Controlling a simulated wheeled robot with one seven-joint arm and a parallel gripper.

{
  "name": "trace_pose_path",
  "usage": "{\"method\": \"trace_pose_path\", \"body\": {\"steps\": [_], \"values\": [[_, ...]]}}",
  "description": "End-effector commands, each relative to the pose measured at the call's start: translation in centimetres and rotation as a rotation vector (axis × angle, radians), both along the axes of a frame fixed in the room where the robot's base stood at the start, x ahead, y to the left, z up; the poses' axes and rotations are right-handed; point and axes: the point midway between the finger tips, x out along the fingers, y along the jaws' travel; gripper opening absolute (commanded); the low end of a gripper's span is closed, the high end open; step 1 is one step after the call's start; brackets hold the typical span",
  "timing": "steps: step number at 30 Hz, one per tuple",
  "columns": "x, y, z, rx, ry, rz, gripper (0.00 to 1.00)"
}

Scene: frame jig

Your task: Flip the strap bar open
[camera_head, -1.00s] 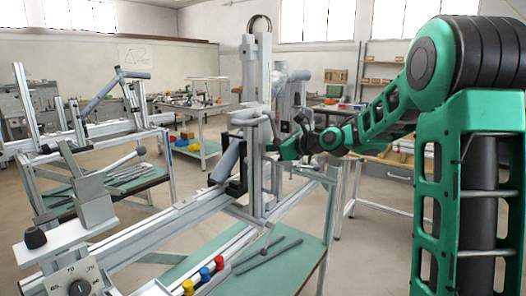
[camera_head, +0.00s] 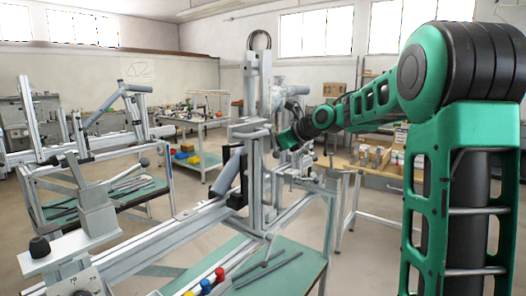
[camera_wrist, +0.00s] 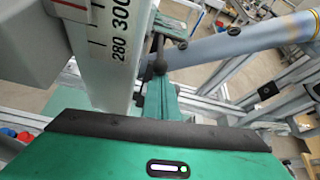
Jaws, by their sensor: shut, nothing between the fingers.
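The frame jig's upright post (camera_head: 252,95) stands in the middle of the head view. A grey bent bar (camera_head: 250,131) crosses the post at mid-height; I cannot tell for sure whether it is the strap bar. My gripper (camera_head: 283,140) is just right of the post, its fingers shut and partly hidden. In the wrist view, my green gripper body fills the bottom, with a dark rounded tip (camera_wrist: 159,66) ahead of it. A white scale marked 280 and 300 (camera_wrist: 105,45) is close at left. A blue-grey tube (camera_wrist: 225,43) runs across the upper right. Contact is unclear.
The jig's long rail (camera_head: 165,232) runs toward the lower left, with a clamp block (camera_head: 97,212) and black knob (camera_head: 39,246) on it. Below is a green tabletop (camera_head: 285,262) with rods. A second jig (camera_head: 85,150) stands at left, a workbench (camera_head: 385,172) at right.

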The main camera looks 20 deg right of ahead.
Motion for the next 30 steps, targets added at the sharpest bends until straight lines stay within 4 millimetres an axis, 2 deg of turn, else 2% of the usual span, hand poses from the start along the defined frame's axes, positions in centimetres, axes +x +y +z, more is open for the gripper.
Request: {"method": "trace_pose_path", "body": {"steps": [5,8,15,21,30], "values": [[0.0,-0.2,-2.0,0.002,0.004,0.001,0.0],[0.1,-0.5,-4.0,0.003,0.007,0.003,0.0],[-3.8,-2.7,-1.5,-0.002,-0.001,0.0,0.0],[-6.4,-4.0,0.0,0.0,0.0,0.001,0.0],[-7.7,-4.7,0.7,0.0,0.002,0.002,0.0]]}}
